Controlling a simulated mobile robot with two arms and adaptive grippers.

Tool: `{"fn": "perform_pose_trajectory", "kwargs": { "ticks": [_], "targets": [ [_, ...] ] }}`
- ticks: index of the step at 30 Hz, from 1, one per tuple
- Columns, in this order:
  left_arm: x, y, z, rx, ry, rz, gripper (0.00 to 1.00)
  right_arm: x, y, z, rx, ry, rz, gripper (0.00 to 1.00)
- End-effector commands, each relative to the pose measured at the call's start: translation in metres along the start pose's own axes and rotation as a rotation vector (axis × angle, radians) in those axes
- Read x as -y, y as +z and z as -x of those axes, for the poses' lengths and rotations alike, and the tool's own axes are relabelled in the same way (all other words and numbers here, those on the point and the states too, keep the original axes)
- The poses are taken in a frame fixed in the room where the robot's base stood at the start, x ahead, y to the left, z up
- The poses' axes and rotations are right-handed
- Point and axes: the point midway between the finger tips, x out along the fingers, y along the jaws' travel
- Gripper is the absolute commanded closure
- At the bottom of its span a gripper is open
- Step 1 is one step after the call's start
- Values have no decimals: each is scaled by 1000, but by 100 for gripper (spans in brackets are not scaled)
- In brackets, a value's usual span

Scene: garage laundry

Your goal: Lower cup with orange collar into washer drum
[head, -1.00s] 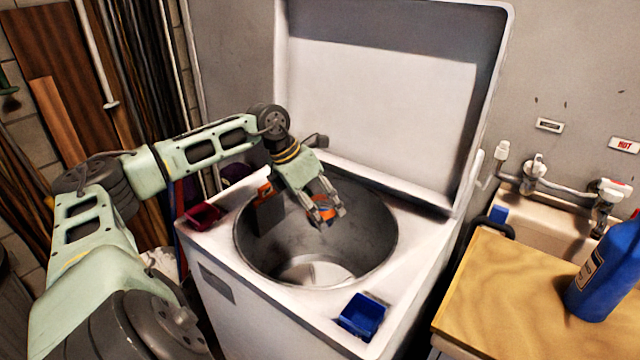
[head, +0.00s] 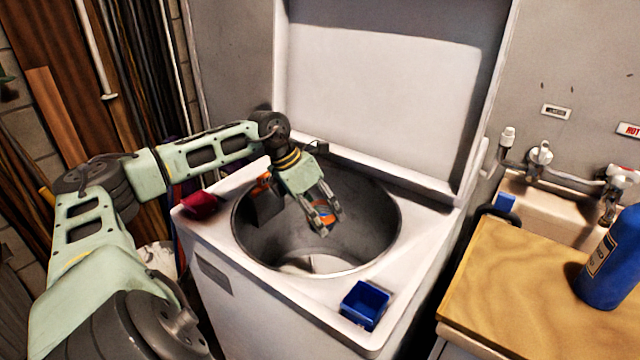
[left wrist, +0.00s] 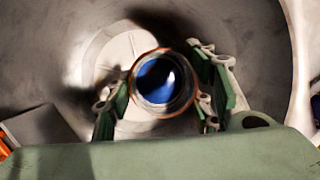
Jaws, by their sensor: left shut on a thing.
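My left gripper (head: 325,217) is inside the mouth of the open washer drum (head: 370,240), pointing down. It is shut on the cup with the orange collar (head: 324,211), which is mostly hidden by the fingers in the head view. In the left wrist view the cup (left wrist: 160,82) sits between the two fingers (left wrist: 166,100), with an orange rim and a blue inside. The pale drum floor (left wrist: 118,60) shows below it, apart from the cup. My right gripper is not in view.
A grey box-shaped thing with an orange part (head: 266,204) is at the drum's left wall. A red bin (head: 200,204) and a blue bin (head: 365,304) sit on the washer top. The raised lid (head: 385,110) stands behind. A blue bottle (head: 610,262) stands on the wooden counter (head: 510,285) at right.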

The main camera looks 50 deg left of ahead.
Motion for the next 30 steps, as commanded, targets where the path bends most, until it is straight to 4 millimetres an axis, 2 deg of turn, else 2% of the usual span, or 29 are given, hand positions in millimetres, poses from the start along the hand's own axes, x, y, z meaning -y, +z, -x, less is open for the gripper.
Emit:
{"fn": "perform_pose_trajectory", "kwargs": {
  "ticks": [9, 22, 26, 30],
  "targets": [
    [-4, -7, -17, -1, 0, 0, 72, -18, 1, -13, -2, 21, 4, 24],
    [-8, -14, -35, 0, 0, 0, 72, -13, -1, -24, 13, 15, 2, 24],
    [-9, -17, -41, 0, 0, 0, 72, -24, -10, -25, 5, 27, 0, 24],
    [-11, -20, -47, -1, 0, 0, 72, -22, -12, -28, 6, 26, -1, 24]
  ]
}}
